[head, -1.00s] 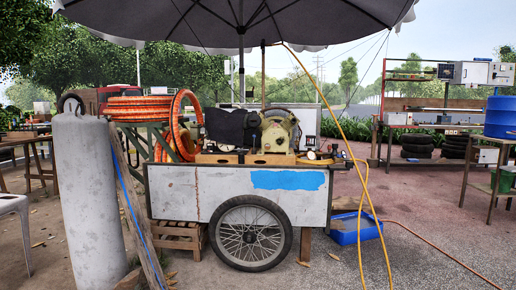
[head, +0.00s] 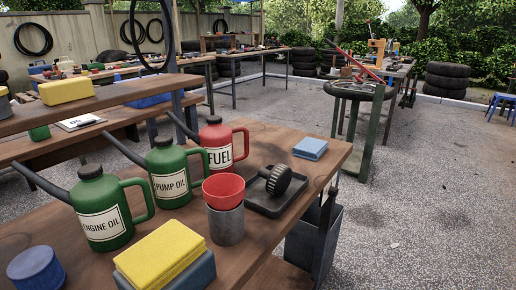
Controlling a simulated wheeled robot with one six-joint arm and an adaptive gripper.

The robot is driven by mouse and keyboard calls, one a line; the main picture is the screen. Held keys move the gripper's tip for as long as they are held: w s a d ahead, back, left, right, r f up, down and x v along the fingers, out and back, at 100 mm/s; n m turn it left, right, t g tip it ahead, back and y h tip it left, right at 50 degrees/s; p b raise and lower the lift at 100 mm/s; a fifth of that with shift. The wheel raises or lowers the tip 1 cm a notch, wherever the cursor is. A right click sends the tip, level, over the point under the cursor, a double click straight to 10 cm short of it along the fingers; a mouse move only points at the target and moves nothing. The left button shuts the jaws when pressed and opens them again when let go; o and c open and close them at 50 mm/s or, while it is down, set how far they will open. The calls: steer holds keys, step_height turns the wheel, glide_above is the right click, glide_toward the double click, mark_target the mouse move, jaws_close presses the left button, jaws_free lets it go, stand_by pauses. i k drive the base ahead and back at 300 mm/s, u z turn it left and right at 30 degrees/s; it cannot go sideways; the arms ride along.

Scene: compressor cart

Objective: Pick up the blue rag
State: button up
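A small folded blue rag (head: 310,148) lies flat on the wooden workbench (head: 262,140), near its far right corner. It lies apart from the black tray (head: 262,205) in front of it, and nothing covers it. A second blue-grey folded piece (head: 190,278) lies under a yellow block (head: 160,252) at the bench's near edge; I cannot tell if it is cloth. My gripper is not in view.
Green oil cans (head: 103,212) and a red fuel can (head: 216,145) stand left of the rag. A red funnel (head: 223,188) sits on a grey cup (head: 226,225). A round wheel-topped stand (head: 358,92) is beyond the bench. Open paving (head: 430,200) lies right.

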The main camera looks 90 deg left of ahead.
mark_target(310, 148)
steer(key=u, duration=2.8)
steer(key=k, duration=0.45)
steer(key=z, duration=0.9)
steer(key=i, duration=1.85)
steer(key=u, duration=0.65)
